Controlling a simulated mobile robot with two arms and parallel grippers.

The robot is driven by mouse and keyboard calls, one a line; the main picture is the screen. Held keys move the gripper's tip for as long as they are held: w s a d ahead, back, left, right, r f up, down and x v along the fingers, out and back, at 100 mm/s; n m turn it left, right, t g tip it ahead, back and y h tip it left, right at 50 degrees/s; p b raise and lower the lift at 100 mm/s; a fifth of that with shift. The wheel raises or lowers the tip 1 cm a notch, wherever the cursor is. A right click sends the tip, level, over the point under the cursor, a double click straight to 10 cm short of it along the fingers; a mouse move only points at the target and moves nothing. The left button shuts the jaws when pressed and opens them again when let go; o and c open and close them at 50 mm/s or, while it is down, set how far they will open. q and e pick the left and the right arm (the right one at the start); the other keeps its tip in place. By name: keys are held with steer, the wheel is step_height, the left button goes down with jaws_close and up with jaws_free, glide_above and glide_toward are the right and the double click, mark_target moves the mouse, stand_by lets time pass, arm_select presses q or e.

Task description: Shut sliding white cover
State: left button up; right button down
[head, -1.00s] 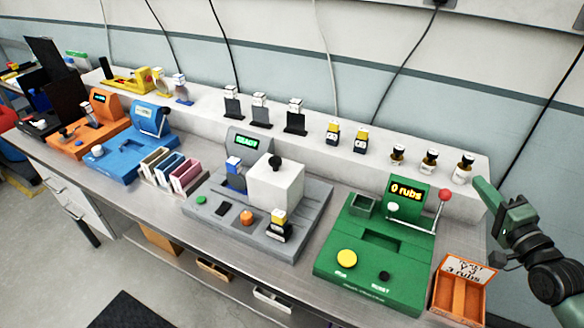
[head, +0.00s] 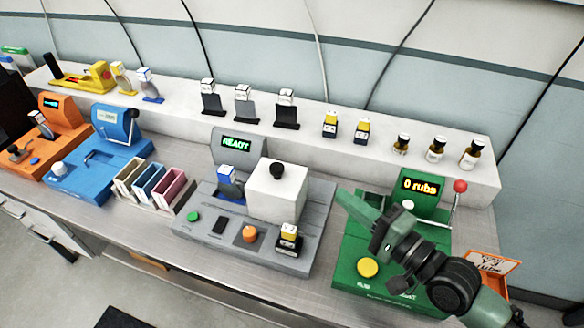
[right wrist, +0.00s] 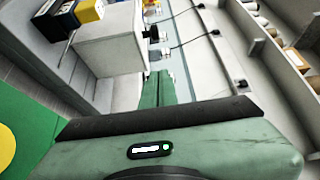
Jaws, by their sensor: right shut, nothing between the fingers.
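The white cover (head: 276,194) is a white box with a black knob (head: 277,170) on top. It sits on the grey machine (head: 205,235), whose screen reads READY. A blue module (head: 230,183) stands just left of the cover and is not enclosed by it. My right gripper (head: 345,200) is green, shut and empty, to the right of the cover and apart from it, above the green machine. In the right wrist view the shut fingers (right wrist: 157,88) point toward the white cover (right wrist: 105,40). My left gripper is not in view.
A yellow and black module (head: 289,238) stands at the grey machine's front right. The green machine (head: 350,262) is under my right arm. A raised white shelf (head: 310,150) with several bottles and modules runs behind. Coloured bins (head: 160,185) stand at left.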

mark_target(297, 185)
steer(key=w+a+p, duration=0.1)
steer(key=w+a, duration=0.1)
steer(key=a, duration=0.1)
steer(key=w+a+p, duration=0.2)
steer(key=a, duration=0.1)
steer(key=w+a+p, duration=0.1)
steer(key=w+a, duration=0.1)
steer(key=a, duration=0.1)
steer(key=shift+w+a+r, duration=0.15)
steer(key=shift+w+a, duration=0.05)
steer(key=shift+a, duration=0.1)
steer(key=shift+w+a, duration=0.1)
steer(key=shift+w, duration=0.05)
steer(key=w+a, duration=0.4)
steer(key=a, duration=0.9)
steer(key=shift+p, duration=0.3)
steer(key=shift+a+r, duration=0.1)
steer(key=shift+a, duration=0.05)
